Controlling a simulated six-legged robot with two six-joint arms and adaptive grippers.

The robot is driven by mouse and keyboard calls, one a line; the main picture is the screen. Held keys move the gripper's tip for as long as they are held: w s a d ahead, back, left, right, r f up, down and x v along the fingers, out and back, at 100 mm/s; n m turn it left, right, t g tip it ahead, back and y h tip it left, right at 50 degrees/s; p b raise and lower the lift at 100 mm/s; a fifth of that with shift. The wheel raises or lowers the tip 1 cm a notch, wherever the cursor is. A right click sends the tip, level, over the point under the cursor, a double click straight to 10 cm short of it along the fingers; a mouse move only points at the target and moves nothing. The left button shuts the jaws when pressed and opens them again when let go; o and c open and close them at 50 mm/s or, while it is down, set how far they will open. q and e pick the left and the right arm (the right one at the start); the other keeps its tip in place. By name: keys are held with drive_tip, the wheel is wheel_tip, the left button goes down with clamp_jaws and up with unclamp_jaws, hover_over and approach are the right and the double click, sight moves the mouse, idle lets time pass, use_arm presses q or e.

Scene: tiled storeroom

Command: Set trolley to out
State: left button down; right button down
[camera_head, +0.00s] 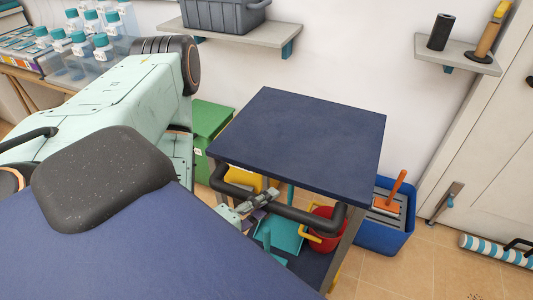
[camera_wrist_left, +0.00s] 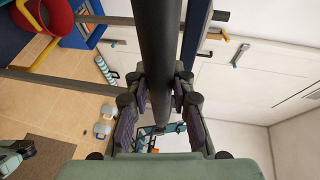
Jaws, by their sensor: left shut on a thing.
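The trolley (camera_head: 300,140) has a dark blue top, grey legs and a lower shelf. It stands near the back wall. A black handle bar (camera_head: 302,217) bends out from its near side. My left gripper (camera_head: 262,200) is shut on this handle, left of the bar's middle. In the left wrist view, the black handle bar (camera_wrist_left: 159,40) runs between the two fingers of my left gripper (camera_wrist_left: 158,92). My right gripper is in neither view.
A red bucket (camera_head: 325,226) and a teal dustpan (camera_head: 283,236) are on the trolley's lower shelf. A blue bin (camera_head: 384,240) stands close on its right, a green cabinet (camera_head: 211,118) on its left. Tiled floor (camera_head: 420,265) shows free at lower right.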

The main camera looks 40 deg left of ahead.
use_arm(q)
drive_tip(key=c, duration=1.6)
unclamp_jaws()
drive_tip(key=shift+s+d+f, duration=0.1)
drive_tip(key=shift+s+f, duration=0.1)
drive_tip(key=o, duration=0.4)
drive_tip(key=shift+s+r, duration=0.15)
drive_tip(key=shift+s, duration=0.05)
drive_tip(key=shift+o, duration=0.4)
drive_tip(key=shift+w, duration=0.2)
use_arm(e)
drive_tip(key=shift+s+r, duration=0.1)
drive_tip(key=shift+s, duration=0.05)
use_arm(q)
drive_tip(key=shift+r, duration=0.1)
